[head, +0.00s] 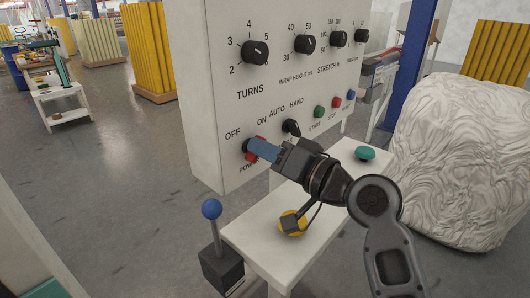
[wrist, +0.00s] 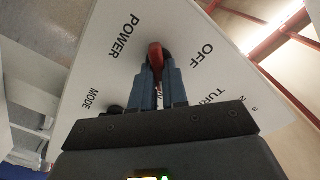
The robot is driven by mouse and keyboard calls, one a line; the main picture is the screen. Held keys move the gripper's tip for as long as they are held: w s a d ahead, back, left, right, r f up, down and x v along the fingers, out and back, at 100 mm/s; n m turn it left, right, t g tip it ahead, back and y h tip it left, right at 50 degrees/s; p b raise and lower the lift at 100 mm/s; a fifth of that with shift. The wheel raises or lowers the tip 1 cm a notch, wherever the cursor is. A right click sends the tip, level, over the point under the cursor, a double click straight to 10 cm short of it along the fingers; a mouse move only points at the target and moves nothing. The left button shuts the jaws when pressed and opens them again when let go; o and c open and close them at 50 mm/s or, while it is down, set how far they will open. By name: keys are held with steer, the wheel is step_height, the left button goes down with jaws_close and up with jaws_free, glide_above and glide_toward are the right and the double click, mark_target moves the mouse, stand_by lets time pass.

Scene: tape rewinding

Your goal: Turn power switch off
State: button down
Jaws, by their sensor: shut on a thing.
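The red power switch (head: 250,156) is on the white control panel, at its lower left near the OFF, ON and POWER labels. My gripper (head: 256,147), with blue fingers, reaches it from the right and is shut on its red handle. In the wrist view, the red handle (wrist: 155,56) stands between the two blue fingers (wrist: 157,75). The ON label is mostly hidden behind the fingers there. The fingers cover much of the switch in the head view, so I cannot tell its exact setting.
The panel (head: 210,90) has a black mode knob (head: 291,126), several dials above and coloured buttons to the right. Below are a white table (head: 255,235) with a yellow button (head: 292,222) and a green button (head: 365,153), and a blue-ball lever (head: 211,209). A large wrapped bale (head: 465,160) stands right.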

steer(key=n+b, duration=0.5)
steer(key=b, duration=0.1)
steer(key=n+b, duration=0.6)
steer(key=b, duration=0.1)
steer(key=n+b, duration=0.6)
steer(key=b, duration=0.1)
steer(key=shift+s+a+f, duration=0.1)
steer(key=shift+s+a, duration=0.15)
steer(key=shift+s, duration=0.05)
steer(key=shift+n+b, duration=0.3)
steer(key=c, duration=1.1)
jaws_free()
steer(key=shift+c, duration=0.2)
steer(key=v, duration=0.7)
steer(key=shift+s+d, duration=0.3)
